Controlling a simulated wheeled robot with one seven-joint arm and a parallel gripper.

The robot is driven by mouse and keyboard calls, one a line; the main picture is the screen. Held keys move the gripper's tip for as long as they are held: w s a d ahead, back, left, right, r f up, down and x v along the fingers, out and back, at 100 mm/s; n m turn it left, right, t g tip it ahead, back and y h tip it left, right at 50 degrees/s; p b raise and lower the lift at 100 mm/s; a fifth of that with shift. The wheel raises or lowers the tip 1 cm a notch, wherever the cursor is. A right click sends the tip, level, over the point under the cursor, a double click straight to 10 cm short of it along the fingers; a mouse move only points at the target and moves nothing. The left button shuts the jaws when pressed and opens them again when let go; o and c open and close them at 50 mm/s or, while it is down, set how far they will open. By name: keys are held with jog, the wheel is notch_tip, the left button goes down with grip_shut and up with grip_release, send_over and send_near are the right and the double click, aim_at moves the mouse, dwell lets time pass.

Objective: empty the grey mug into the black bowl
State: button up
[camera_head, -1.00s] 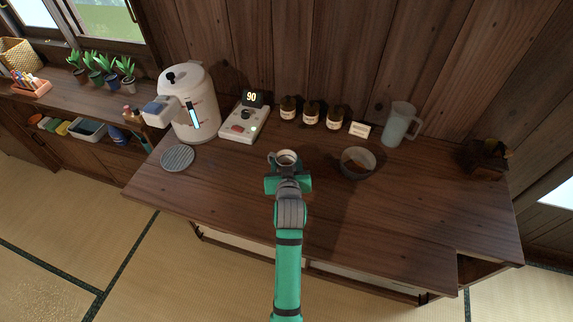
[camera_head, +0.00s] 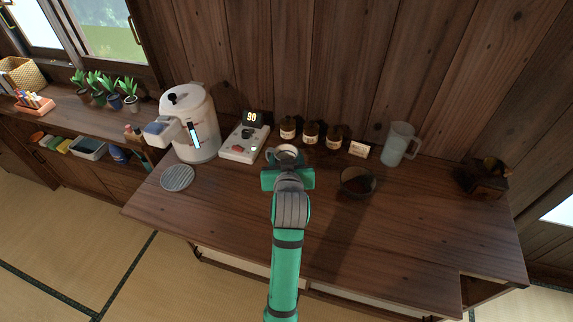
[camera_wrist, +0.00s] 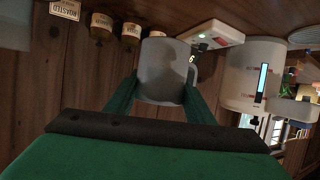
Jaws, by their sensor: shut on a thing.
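The grey mug (camera_head: 287,151) is in my gripper (camera_head: 287,168), in the middle of the head view, and appears upright. In the wrist view the mug (camera_wrist: 162,72) sits between the two green fingers of my gripper (camera_wrist: 160,98), which are shut on it. What is inside the mug cannot be made out now. The black bowl (camera_head: 358,182) stands on the table to the right of my gripper, apart from the mug. Its inside looks dark. The bowl does not show in the wrist view.
A white dispenser (camera_head: 190,125), a device reading 90 (camera_head: 243,145) and a round grey mat (camera_head: 177,178) are on the left of the table (camera_head: 400,230). Several brown jars (camera_head: 311,133), a small sign (camera_head: 359,149) and a clear pitcher (camera_head: 398,145) line the back. The table's front right is clear.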

jog(key=shift+r, duration=2.05)
jog(key=shift+w+d+r, duration=0.1)
